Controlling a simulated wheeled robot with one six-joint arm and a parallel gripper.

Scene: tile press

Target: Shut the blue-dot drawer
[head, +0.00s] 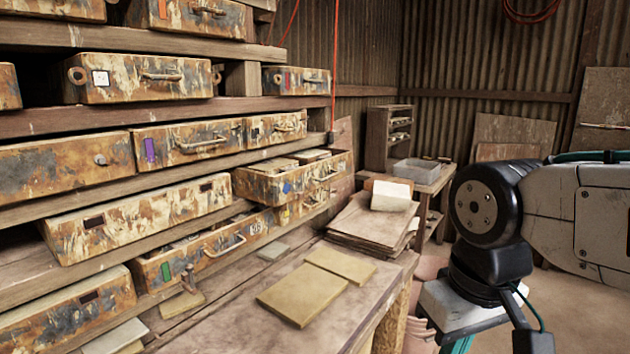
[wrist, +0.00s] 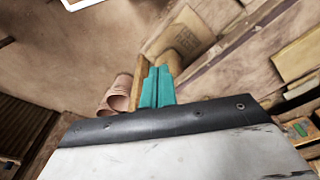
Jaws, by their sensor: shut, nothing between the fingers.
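The blue-dot drawer (head: 268,186) is a rust-and-cream metal drawer on the right part of the rack in the head view, with a small blue mark on its front. It stands pulled out from the rack, and pale tiles show inside it. My gripper's teal fingers show in the wrist view (wrist: 157,88), shut together with nothing between them. In the head view only my wrist and the upper teal parts show at the lower right, and the fingertips are out of frame. My gripper is well apart from the drawer, to its right.
A green-label drawer (head: 205,255) below also stands open. A workbench (head: 235,330) with two ochre slabs (head: 300,295) lies in front of the rack. A stack of brown sheets (head: 370,225) and a grey tray (head: 415,170) are further back. Terracotta pieces (wrist: 115,97) lie near my fingers' line of sight.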

